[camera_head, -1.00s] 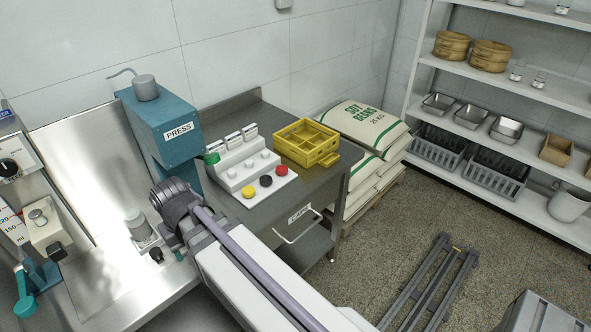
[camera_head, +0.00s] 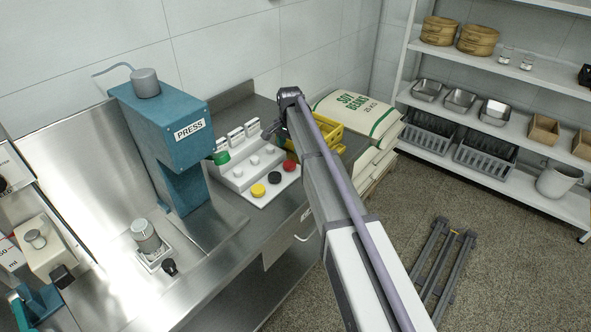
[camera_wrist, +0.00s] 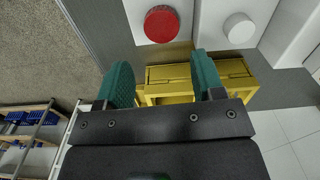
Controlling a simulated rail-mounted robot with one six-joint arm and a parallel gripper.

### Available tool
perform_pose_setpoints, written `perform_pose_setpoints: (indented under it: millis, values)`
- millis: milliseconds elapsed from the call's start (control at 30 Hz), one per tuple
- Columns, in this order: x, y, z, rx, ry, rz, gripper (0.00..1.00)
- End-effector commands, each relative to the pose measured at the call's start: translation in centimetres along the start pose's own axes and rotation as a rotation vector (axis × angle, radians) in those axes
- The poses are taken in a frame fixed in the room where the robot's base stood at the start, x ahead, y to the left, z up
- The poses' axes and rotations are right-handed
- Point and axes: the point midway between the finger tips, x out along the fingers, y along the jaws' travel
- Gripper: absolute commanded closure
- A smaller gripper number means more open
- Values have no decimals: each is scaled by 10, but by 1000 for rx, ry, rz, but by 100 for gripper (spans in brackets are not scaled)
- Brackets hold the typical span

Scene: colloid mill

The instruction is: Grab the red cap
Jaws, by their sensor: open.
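The red cap (camera_head: 289,165) sits on the white stepped holder (camera_head: 262,196), beside a black cap (camera_head: 274,177) and a yellow cap (camera_head: 258,190). In the wrist view the red cap (camera_wrist: 161,24) is round with a ribbed edge and lies beyond my fingertips, between their lines. My gripper (camera_wrist: 161,65) is open with nothing between its green fingers. In the head view my arm reaches over the worktop, and its end is near the holder; the fingers are hard to make out there.
A yellow crate (camera_head: 333,126) is partly hidden behind my arm; it also shows beneath my fingers in the wrist view (camera_wrist: 170,72). A green cap (camera_head: 221,157) is at the holder's left. The blue press (camera_head: 168,130) stands left. Soy bean sacks (camera_head: 362,112) are at the right.

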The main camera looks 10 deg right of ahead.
Motion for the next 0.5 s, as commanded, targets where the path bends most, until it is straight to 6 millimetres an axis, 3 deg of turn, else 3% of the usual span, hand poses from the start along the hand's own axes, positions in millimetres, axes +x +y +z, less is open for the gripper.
perform_pose_setpoints:
  millis: [33, 100, 267, 500]
  values:
    - [23, 0, 0, 0, 0, 0, 38]
    - [31, 0, 0, -1, 0, 0, 38]
    - [30, 0, 0, -1, 0, 0, 38]
    - [74, -3, 3, -2, 0, 0, 38]
